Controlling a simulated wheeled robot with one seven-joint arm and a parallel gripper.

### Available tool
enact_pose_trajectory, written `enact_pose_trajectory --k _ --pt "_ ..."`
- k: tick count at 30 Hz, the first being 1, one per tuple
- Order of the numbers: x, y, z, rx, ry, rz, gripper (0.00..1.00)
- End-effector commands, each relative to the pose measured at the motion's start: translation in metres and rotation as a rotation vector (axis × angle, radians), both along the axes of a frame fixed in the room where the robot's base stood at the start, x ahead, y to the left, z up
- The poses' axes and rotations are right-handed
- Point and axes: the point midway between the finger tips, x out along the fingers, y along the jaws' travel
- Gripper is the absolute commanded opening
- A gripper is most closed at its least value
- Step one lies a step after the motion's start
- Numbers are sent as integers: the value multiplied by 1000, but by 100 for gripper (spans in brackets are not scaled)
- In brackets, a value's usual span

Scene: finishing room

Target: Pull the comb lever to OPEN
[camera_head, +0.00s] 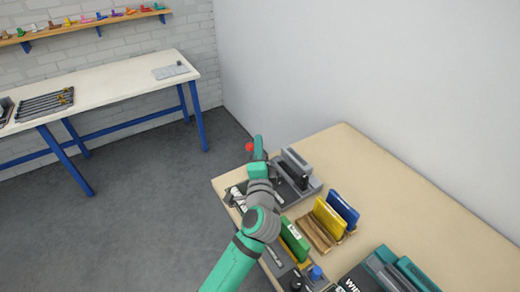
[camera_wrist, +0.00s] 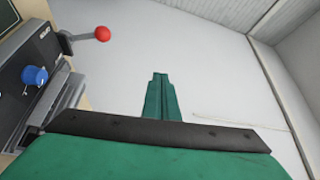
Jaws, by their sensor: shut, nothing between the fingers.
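The comb lever is a short metal rod ending in a red ball (camera_wrist: 102,33), sticking out from the side of a grey machine (camera_wrist: 45,45). In the head view, the red ball (camera_head: 250,147) shows just left of my gripper (camera_head: 259,143), near the far end of the table. My gripper (camera_wrist: 160,80) is shut and empty. In the wrist view its fingertips are apart from the ball, which lies to their upper left. The machine (camera_head: 296,160) is partly hidden by my arm in the head view. A small label near the lever is too small to read surely.
A blue knob (camera_wrist: 35,75) is on the machine's face. The tan table (camera_head: 400,190) also holds yellow and blue boards (camera_head: 330,215), a green box (camera_head: 294,240) and teal binders (camera_head: 400,270). A white bench (camera_head: 110,85) stands far left. Grey floor between is clear.

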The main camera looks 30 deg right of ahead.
Motion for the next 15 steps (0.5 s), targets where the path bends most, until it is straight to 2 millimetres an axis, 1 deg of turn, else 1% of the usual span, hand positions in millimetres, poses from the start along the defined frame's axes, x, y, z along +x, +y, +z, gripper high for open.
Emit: enact_pose_trajectory --k 1,3,7,10,15 --pt "-8 4 4 -2 0 0 0" --pt "-17 8 9 -1 0 0 0" --pt "-29 13 14 -1 0 0 0" --pt "-34 15 16 0 0 0 0" --pt "-36 16 17 0 0 -1 0"
